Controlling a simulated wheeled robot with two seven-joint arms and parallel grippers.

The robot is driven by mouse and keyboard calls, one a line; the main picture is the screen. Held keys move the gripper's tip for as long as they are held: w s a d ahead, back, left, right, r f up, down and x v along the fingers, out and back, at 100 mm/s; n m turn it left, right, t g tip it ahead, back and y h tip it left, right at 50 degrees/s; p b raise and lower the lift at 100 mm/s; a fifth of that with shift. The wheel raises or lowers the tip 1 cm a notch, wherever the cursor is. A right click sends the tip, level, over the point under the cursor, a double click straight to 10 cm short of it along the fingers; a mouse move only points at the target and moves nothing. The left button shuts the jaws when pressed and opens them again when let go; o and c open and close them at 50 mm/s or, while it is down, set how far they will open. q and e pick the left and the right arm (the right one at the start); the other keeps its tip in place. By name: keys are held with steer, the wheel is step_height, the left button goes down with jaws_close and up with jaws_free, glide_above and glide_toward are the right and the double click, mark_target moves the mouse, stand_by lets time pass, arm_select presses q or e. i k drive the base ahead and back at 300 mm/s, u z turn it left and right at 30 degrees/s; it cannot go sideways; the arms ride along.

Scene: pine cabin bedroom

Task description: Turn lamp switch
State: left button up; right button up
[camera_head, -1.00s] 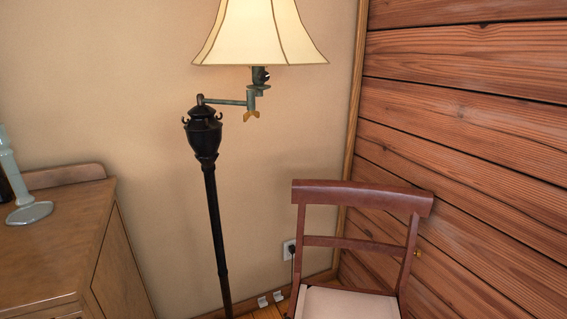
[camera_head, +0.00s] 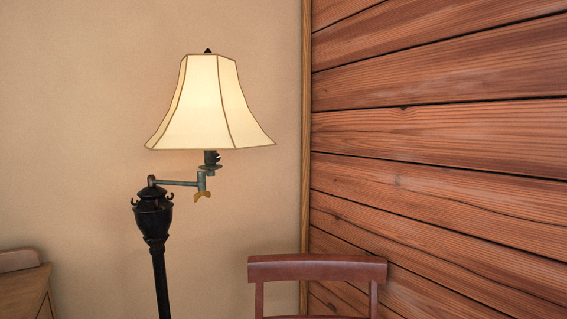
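A floor lamp stands in front of the beige wall in the camera_head view, left of the middle. Its cream lampshade (camera_head: 209,103) looks lit. Under the shade is a dark socket (camera_head: 211,157) on a greenish swing arm (camera_head: 180,183). A small yellow-brass key-shaped piece (camera_head: 203,195) hangs at the end of the swing arm; I cannot tell whether it is the switch. The swing arm joins a black urn-shaped post (camera_head: 153,214). Neither of my grippers is in view.
A brown wooden chair (camera_head: 317,269) stands at the bottom, right of the lamp, with only its back showing. A wooden cabinet (camera_head: 24,292) is at the lower left. A plank wall (camera_head: 440,150) closes off the right side.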

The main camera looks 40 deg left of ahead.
mark_target(214, 157)
steer(key=z, duration=1.5)
steer(key=i, duration=1.15)
steer(key=u, duration=3.7)
steer(key=i, duration=0.55)
steer(key=z, duration=0.05)
